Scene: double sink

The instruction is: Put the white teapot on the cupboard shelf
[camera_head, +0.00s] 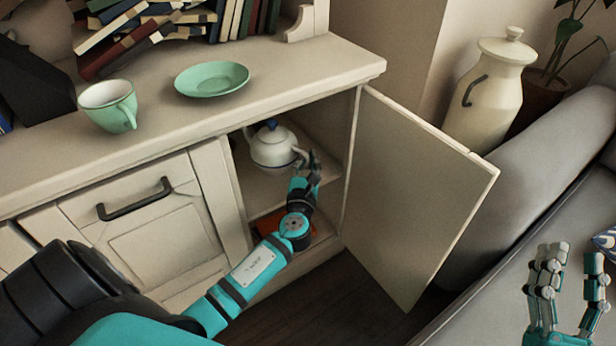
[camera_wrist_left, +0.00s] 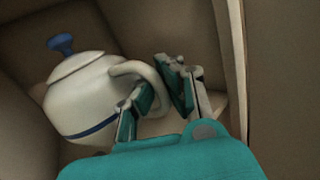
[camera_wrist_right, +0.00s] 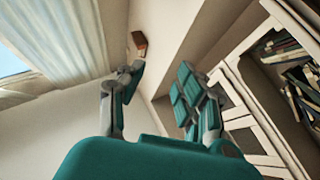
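The white teapot (camera_head: 272,148), with a blue lid knob and a blue band, is inside the open cupboard and appears to sit upright on its upper shelf (camera_head: 262,195). Its handle points to the right, toward my left gripper (camera_head: 306,165). In the left wrist view the teapot (camera_wrist_left: 85,98) is at left, and its handle runs between the fingers of my left gripper (camera_wrist_left: 158,95). These fingers look apart, with a gap around the handle; contact is hard to tell. My right gripper (camera_head: 565,275) is open and empty at the lower right, away from the cupboard.
The cupboard door (camera_head: 420,190) stands open to the right of the opening. An orange-red item (camera_head: 270,225) lies in the lower compartment. A green cup (camera_head: 108,105), a green saucer (camera_head: 212,78) and books (camera_head: 130,30) are on the cupboard top. A grey sofa (camera_head: 545,165) is at right.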

